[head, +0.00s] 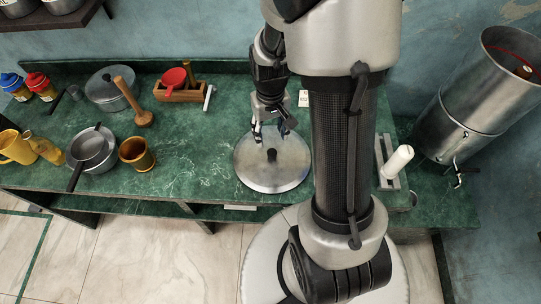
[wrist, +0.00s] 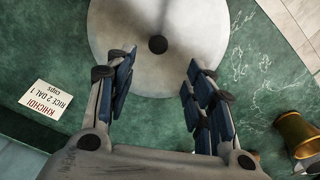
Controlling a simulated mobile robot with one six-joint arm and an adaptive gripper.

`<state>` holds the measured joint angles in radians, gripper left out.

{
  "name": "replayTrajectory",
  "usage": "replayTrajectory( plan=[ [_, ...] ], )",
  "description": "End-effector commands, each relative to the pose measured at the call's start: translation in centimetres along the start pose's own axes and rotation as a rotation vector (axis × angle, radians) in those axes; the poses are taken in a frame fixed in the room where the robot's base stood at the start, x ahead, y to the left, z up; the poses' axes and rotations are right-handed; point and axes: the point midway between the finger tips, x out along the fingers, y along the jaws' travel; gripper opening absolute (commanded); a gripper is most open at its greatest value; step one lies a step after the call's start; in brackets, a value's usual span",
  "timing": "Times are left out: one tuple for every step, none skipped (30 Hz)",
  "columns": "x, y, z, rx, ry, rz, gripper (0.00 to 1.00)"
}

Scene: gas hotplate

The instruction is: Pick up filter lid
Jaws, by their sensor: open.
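The filter lid (head: 272,177) is a round, flat grey metal disc with a small dark knob (head: 271,155) at its centre. It lies on the green marble counter in the head view. In the wrist view the lid (wrist: 190,22) fills the top middle, with its knob (wrist: 158,44) between the lines of my two fingers. My gripper (head: 270,133) is over the far part of the lid, pointing down. Its fingers (wrist: 157,66) are spread wide and hold nothing. The knob looks apart from both fingers; the exact height above the lid is hard to tell.
A tall steel filter (head: 468,110) stands at the right, open at the top. A rack with a white cylinder (head: 397,161) is nearer. A printed card (wrist: 52,98) lies beside the lid. Pans (head: 92,148), a brass cup (head: 137,154) and a pestle (head: 130,98) stand left.

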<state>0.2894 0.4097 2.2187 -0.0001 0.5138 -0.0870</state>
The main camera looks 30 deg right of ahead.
Motion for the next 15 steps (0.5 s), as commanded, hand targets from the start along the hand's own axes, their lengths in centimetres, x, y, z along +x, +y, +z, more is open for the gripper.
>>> replayTrajectory(
  plan=[
    [1.4, 0.0, 0.1, 0.000, -0.004, 0.000, 0.49],
    [2.0, 0.0, 0.1, 0.000, -0.003, 0.000, 0.49],
    [2.6, 0.0, 0.1, 0.000, -0.004, 0.000, 0.49],
    [3.0, 0.0, 0.1, 0.000, -0.002, 0.000, 0.49],
    [3.3, 0.0, 0.0, 0.000, -0.001, 0.000, 0.49],
    [3.7, 0.0, 0.1, 0.000, -0.002, 0.000, 0.49],
    [3.9, 0.0, 0.1, 0.000, -0.002, 0.000, 0.49],
    [4.0, 0.0, 0.0, 0.000, -0.001, 0.000, 0.49],
    [4.2, 0.0, 0.0, 0.000, 0.000, 0.000, 0.49],
    [4.2, 0.0, 0.0, 0.000, 0.000, 0.000, 0.49],
    [4.3, 0.0, 0.0, 0.000, 0.001, 0.000, 0.49],
    [4.5, 0.1, 0.1, 0.000, 0.001, 0.000, 0.49],
    [4.7, 0.1, 0.1, 0.000, 0.000, 0.000, 0.49],
    [5.0, 0.1, 0.1, 0.000, 0.000, 0.000, 0.49],
    [5.5, 0.2, 0.2, 0.000, -0.001, 0.000, 0.49]
  ],
)
